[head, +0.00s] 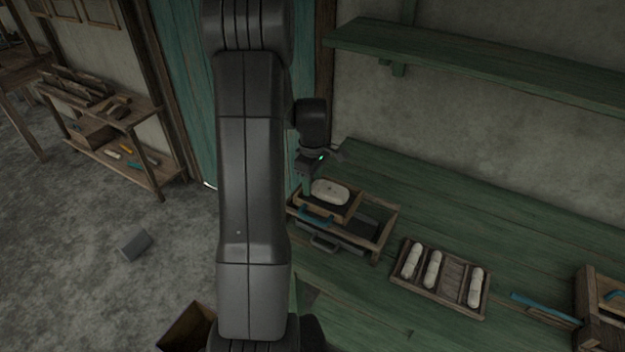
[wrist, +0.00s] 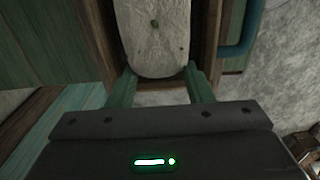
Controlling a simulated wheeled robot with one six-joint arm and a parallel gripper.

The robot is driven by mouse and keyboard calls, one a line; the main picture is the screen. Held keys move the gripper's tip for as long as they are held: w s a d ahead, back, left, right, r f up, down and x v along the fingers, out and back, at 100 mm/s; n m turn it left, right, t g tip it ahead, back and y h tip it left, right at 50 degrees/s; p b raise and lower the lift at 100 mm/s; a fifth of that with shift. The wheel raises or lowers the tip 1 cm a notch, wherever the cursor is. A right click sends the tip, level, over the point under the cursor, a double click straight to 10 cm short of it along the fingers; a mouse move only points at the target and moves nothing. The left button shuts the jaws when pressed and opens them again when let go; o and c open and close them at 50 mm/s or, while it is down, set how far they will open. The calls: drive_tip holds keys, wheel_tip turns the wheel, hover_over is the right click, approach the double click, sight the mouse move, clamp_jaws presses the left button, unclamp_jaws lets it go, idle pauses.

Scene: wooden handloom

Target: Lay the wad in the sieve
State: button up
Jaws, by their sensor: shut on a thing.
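The wad (head: 330,191) is a pale, rounded oblong lump. In the head view it shows within the outline of the sieve (head: 343,212), a small wooden frame with a dark bottom and a blue handle. In the wrist view the speckled wad (wrist: 158,38) lies between wooden side walls, its near end between my green fingertips. My gripper (wrist: 160,80) is shut on that end; in the head view it (head: 308,186) is at the sieve's left side, partly behind my arm. I cannot tell whether the wad touches the sieve's bottom.
The sieve sits over a larger wooden frame (head: 383,238) on the green bench (head: 375,172). A slotted tray (head: 452,282) with three pale rolls is to the right, then a blue tool (head: 545,308) and a wooden box (head: 600,315). A green shelf (head: 480,60) overhangs the bench.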

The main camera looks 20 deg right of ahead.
drive_tip(key=o, duration=1.2)
drive_tip(key=shift+o, duration=0.7)
drive_tip(key=shift+r+p, duration=0.4)
drive_tip(key=shift+r, duration=0.2)
wheel_tip(320, 180, up, 7)
drive_tip(key=p, duration=0.4)
drive_tip(key=shift+f, duration=0.1)
drive_tip(key=shift+f+b, duration=2.2)
drive_tip(key=shift+f, duration=1.45)
